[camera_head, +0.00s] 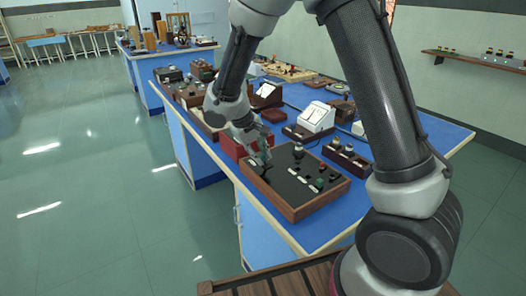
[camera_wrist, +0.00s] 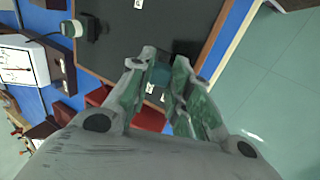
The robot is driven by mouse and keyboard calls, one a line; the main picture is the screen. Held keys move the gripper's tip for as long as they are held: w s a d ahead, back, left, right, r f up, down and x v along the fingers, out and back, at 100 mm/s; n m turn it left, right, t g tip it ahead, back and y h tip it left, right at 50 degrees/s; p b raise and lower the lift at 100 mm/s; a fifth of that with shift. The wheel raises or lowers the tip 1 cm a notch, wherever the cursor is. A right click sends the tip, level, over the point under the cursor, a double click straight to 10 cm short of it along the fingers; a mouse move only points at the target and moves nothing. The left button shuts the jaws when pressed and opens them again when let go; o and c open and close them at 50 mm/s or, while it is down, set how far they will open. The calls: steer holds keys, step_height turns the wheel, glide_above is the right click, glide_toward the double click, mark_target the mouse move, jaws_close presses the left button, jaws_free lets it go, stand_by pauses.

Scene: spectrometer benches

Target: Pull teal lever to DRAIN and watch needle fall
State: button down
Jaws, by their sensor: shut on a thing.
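The panel (camera_wrist: 118,40) fills the upper middle of that view. A white sloped meter (camera_head: 317,117) stands behind the panel; it also shows in the wrist view (camera_wrist: 15,68). Its needle is too small to read in the head view.
A red box (camera_head: 231,143) stands close behind my gripper. Other knobs (camera_head: 320,184) rise from the panel's right side, and a wooden strip with knobs (camera_head: 346,158) lies behind it. More instruments crowd the bench's far part. The floor (camera_head: 100,200) to the left is clear.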

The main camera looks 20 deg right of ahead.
steer(key=shift+s+a+f+h, duration=0.15)
steer(key=shift+a+h, duration=0.15)
steer(key=shift+h, duration=0.3)
steer(key=c, duration=1.3)
jaws_free()
steer(key=v, duration=1.2)
steer(key=shift+s, duration=0.15)
